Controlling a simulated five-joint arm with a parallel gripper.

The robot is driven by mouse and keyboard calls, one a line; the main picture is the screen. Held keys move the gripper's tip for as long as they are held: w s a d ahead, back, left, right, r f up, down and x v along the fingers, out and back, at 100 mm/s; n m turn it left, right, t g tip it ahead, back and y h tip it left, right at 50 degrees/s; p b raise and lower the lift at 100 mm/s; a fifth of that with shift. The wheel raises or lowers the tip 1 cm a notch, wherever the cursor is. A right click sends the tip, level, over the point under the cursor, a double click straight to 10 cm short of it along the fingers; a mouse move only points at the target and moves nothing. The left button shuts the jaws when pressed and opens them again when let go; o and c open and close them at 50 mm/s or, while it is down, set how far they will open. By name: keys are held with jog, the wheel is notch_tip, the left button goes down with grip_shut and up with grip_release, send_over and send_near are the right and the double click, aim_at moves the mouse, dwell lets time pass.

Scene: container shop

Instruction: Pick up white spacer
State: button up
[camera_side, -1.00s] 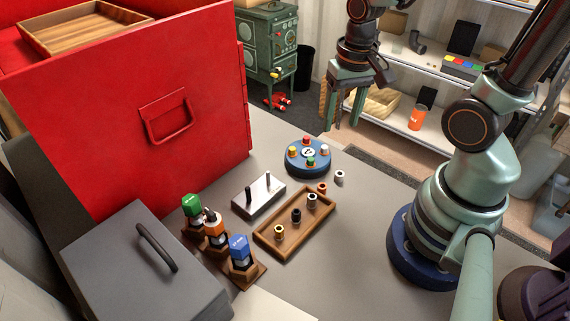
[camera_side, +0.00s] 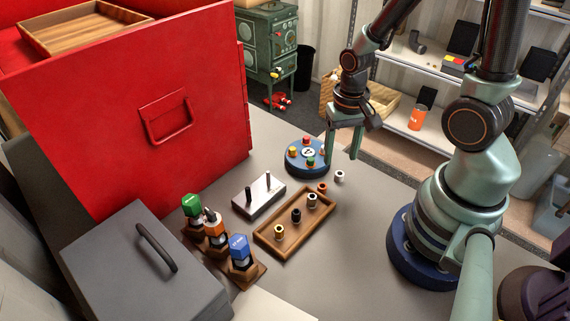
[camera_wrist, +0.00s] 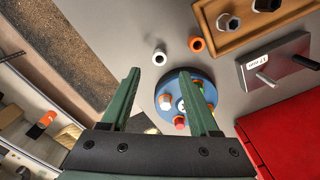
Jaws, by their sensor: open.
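The white spacer (camera_side: 340,176) is a small ring with a dark hole, on the grey table to the right of the wooden tray. It also shows in the wrist view (camera_wrist: 159,57), just beyond and between my fingertips. My gripper (camera_side: 342,156) is open and empty, with its green fingers pointing down. It hangs near the blue round holder, and the side view does not settle its height above the spacer. In the wrist view my gripper (camera_wrist: 159,72) has its fingers spread, the right one overlapping the blue holder.
An orange spacer (camera_side: 322,188) lies close beside the white one. The blue holder (camera_side: 293,168) carries several coloured pieces. The wooden tray (camera_side: 270,247) holds several spacers. A metal plate with two pegs (camera_side: 262,198), a tool rack (camera_side: 249,276) and a red cabinet (camera_side: 110,110) stand left.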

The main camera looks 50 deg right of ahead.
aim_at(339, 176)
jog(key=f, duration=0.3)
jog(key=shift+s+a, duration=0.1)
jog(key=shift+s, duration=0.2)
jog(key=shift+w+f, duration=0.1)
jog(key=shift+f, duration=0.8)
grip_shut()
